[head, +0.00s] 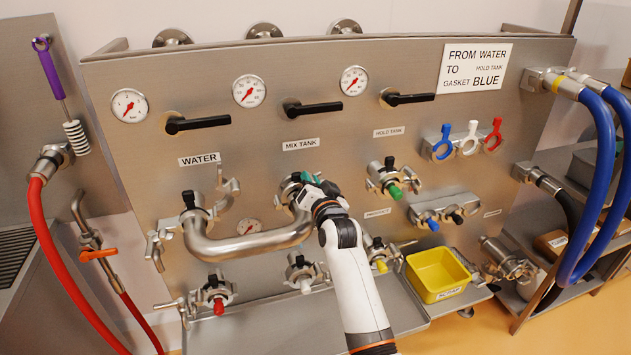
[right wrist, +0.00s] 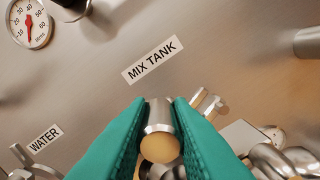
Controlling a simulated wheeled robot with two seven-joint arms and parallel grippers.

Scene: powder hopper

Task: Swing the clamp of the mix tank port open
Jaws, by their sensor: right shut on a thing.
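The mix tank port (head: 290,188) is on the steel panel under the MIX TANK label (head: 300,144). My right gripper (head: 308,182) is at this port and covers much of it and its clamp in the head view. In the right wrist view, its green fingers are shut on a short round metal piece (right wrist: 159,118) with a tan end face, which looks like part of the clamp. Whether the clamp is open cannot be told. A bent steel pipe (head: 247,245) runs from the water port (head: 192,208) to the mix tank port. My left gripper is not in view.
Black-handled valves (head: 313,107) and gauges (head: 249,91) sit above the ports. The hold tank port (head: 384,177) is to the right. A yellow bin (head: 436,272) stands on the shelf below. Blue hoses (head: 602,165) hang at the right, a red hose (head: 55,250) at the left.

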